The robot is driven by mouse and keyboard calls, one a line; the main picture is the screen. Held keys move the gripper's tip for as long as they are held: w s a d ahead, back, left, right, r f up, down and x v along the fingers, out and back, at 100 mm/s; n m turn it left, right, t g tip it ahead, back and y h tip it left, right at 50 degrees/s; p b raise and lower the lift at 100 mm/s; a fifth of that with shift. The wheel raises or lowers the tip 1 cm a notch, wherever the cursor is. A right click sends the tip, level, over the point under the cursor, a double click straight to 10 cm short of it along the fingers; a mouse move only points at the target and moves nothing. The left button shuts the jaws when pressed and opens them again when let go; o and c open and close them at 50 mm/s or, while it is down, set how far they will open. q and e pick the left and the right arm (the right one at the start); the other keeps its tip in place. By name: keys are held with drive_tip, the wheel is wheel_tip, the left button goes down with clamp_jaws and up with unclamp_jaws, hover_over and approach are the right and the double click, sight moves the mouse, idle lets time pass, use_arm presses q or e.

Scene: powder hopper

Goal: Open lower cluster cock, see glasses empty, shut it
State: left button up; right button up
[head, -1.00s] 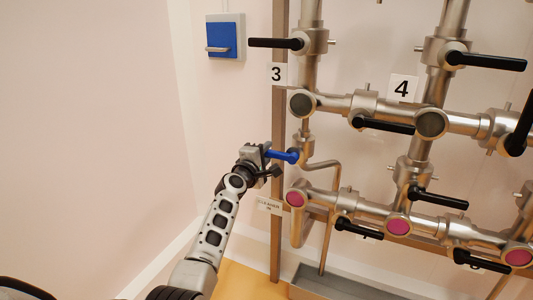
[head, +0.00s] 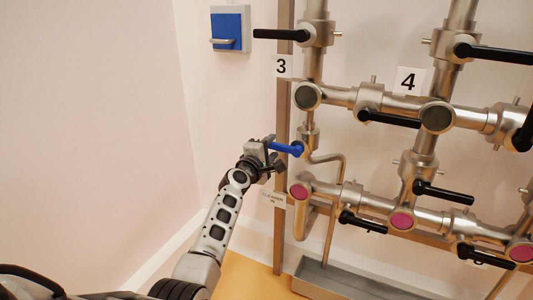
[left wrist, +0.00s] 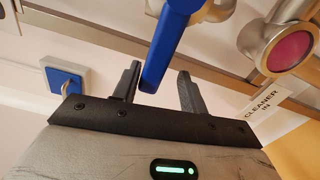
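A blue lever (head: 287,149) sits on a small cock at the left end of the pipework, below sign 3, and points left, about level. In the left wrist view the blue lever (left wrist: 165,45) hangs down between the fingers. My left gripper (head: 268,149) is at the lever's free end. Its fingers (left wrist: 160,75) are apart, one on each side of the lever; I cannot tell if either touches it. Pink round glasses (head: 299,191) show along the lower pipe row, with another pink glass (head: 401,221) further right. My right gripper is not in view.
Black levers (head: 363,222) stick out from the pipes to the right. A "CLEANER IN" tag (left wrist: 266,103) hangs close by my left gripper. A blue wall switch (head: 230,30) is upper left. A grey trough (head: 345,280) lies below. The left wall is bare.

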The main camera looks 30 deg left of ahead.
use_arm(q)
drive_tip(key=shift+s, duration=0.35)
drive_tip(key=s+d+p, duration=0.1)
drive_tip(key=s+p, duration=0.2)
drive_tip(key=s, duration=1.2)
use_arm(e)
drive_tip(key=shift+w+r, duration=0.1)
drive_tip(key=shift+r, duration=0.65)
use_arm(q)
drive_tip(key=shift+d, duration=0.1)
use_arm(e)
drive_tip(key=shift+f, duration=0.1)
use_arm(q)
drive_tip(key=s+d+f+m+g+h+p, duration=0.1)
drive_tip(key=s+d+f+m+g, duration=0.1)
drive_tip(key=s+d+f+m, duration=0.2)
drive_tip(key=s+d+f+m+g+h+p, duration=0.1)
drive_tip(key=s+d+f+m, duration=0.3)
drive_tip(key=s+d+m, duration=0.6)
drive_tip(key=s+d+f+m+g+h, duration=0.2)
drive_tip(key=s+d+f+m+g, duration=0.2)
drive_tip(key=s+d+m, duration=0.4)
drive_tip(key=shift+s+f+h+p, duration=0.35)
drive_tip(key=shift+f+h+p, duration=0.05)
drive_tip(key=shift+f, duration=0.05)
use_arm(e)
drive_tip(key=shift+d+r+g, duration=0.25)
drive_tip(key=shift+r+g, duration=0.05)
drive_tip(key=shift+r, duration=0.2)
